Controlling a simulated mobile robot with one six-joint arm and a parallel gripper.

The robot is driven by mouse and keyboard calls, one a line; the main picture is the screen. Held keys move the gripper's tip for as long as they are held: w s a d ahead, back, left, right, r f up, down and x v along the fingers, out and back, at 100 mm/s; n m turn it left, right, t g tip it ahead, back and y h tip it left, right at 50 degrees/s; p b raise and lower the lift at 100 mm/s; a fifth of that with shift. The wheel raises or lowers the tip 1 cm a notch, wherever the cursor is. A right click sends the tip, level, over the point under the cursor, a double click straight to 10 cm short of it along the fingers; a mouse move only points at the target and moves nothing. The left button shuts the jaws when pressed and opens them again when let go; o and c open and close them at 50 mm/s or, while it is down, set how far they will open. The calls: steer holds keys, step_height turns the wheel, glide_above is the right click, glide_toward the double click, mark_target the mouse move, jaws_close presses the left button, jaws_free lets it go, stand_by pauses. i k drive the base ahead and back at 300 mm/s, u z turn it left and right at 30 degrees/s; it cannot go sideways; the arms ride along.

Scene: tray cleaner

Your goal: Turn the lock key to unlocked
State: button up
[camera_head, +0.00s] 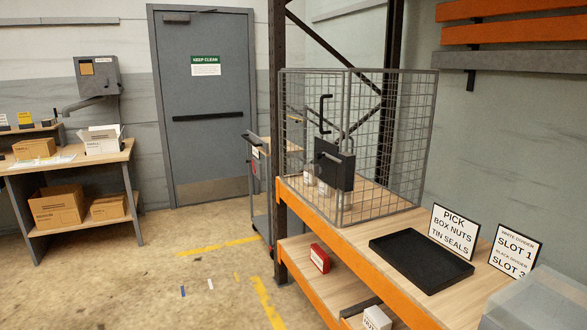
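A large black padlock (334,170) with a grey shackle hangs on the front of a wire-mesh cage (387,72). The cage stands on the orange-edged wooden shelf at the right of centre. A black bar handle (325,117) is on the cage front just above the padlock. The lock's key and its turned position are too small to tell. My gripper is not in view.
An empty black tray (420,268) lies on the shelf, with two signs (453,232) behind it and a translucent bin (545,300) at the right. A cart (258,195) stands left of the cage.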

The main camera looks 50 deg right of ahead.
mark_target(317, 170)
steer(key=u, duration=0.05)
steer(key=i, duration=1.8)
steer(key=z, duration=0.35)
